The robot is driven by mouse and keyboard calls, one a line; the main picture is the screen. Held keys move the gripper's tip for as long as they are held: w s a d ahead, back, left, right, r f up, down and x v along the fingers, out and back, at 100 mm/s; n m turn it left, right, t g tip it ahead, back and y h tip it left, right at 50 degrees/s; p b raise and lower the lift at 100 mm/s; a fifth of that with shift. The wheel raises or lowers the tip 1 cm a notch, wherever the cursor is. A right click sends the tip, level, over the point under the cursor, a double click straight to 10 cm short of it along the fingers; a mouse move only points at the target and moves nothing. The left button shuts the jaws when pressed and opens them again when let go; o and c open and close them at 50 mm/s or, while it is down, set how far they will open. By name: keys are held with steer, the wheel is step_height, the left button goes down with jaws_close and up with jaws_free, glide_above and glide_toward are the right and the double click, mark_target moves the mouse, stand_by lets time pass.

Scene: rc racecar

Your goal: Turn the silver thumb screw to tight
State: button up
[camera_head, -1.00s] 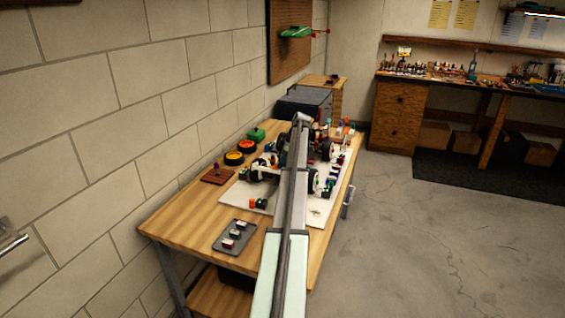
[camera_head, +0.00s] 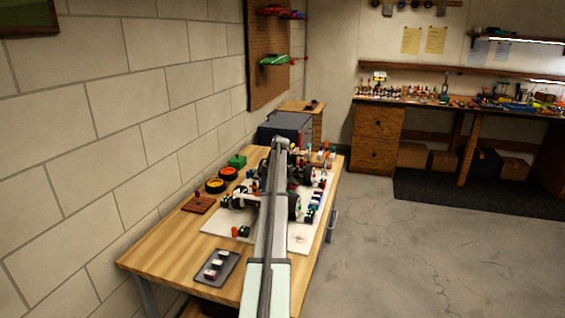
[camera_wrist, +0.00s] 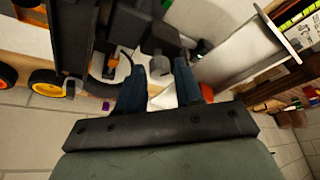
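In the wrist view, my gripper (camera_wrist: 158,78) shows two dark blue fingers held apart, with a gap between them. A grey knob-like part (camera_wrist: 161,66) sits at or just beyond the fingertips; I cannot tell whether it is the silver thumb screw or whether a finger touches it. Dark car parts (camera_wrist: 130,28) surround it. In the head view, the RC car, with black wheels and a white front part (camera_head: 243,198), stands on a pale mat (camera_head: 215,226) on the wooden bench. My arm covers its middle, and my gripper cannot be made out there. The screw is not distinguishable in the head view.
A dark box (camera_head: 286,128) stands behind. Small items crowd the mat's right side.

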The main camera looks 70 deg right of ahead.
steer(key=shift+d+n, duration=0.15)
steer(key=shift+n, duration=0.25)
steer(key=s+d+r+m, duration=0.1)
steer(key=s+r+m, duration=0.1)
steer(key=m, duration=0.7)
steer(key=s+d+r+m+g+h, duration=0.1)
steer(key=r+m, duration=0.4)
steer(key=m, duration=0.5)
steer(key=s+d+r+m+g+h, duration=0.1)
steer(key=s+r+m, duration=0.3)
steer(key=m, duration=0.6)
steer(key=shift+d+r, duration=0.25)
steer(key=shift+d, duration=0.6)
